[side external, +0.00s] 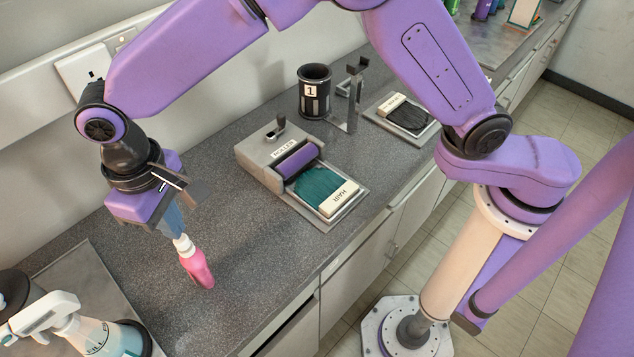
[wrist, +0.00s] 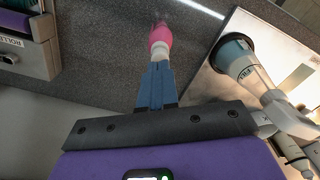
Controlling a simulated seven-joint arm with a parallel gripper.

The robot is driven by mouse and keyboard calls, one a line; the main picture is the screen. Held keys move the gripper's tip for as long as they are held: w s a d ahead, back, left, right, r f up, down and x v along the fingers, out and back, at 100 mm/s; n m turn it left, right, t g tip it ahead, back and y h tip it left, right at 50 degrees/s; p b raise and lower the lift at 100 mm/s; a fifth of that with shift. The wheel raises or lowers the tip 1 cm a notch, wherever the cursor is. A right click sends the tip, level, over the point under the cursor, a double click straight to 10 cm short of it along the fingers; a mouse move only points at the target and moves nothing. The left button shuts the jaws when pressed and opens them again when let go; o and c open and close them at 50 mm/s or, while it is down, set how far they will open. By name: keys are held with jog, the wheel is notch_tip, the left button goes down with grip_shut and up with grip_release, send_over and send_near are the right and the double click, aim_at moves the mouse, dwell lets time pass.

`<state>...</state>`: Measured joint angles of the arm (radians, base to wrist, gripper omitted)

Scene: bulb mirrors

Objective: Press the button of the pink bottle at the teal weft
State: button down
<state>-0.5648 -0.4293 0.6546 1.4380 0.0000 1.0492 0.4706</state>
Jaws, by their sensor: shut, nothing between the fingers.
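The pink bottle (side external: 198,270) has a white top (side external: 183,246) and appears tilted in the side view, over the counter at lower left. My gripper (side external: 178,231) has blue fingers pressed together, with their tips right at the white top. In the wrist view, my gripper (wrist: 157,66) points along the pink bottle (wrist: 160,37), and its tips overlap the white top. I cannot tell whether they touch it. The button itself is hidden or too small to see. The teal weft (side external: 312,186) lies on a tray in front of the purple roller, well right of the bottle.
The roller unit (side external: 270,150) and a cream block marked HAIR (side external: 338,198) adjoin the weft. A black numbered cup (side external: 315,92), a stand (side external: 350,95) and a second tray with a dark weft (side external: 408,115) stand behind. A spray bottle (side external: 90,330) is at lower left.

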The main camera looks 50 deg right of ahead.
jog(key=shift+f, duration=0.1)
jog(key=shift+f, duration=1.1)
jog(key=shift+r, duration=1.2)
jog(key=shift+f, duration=0.2)
jog(key=shift+f, duration=1)
jog(key=shift+r, duration=1.2)
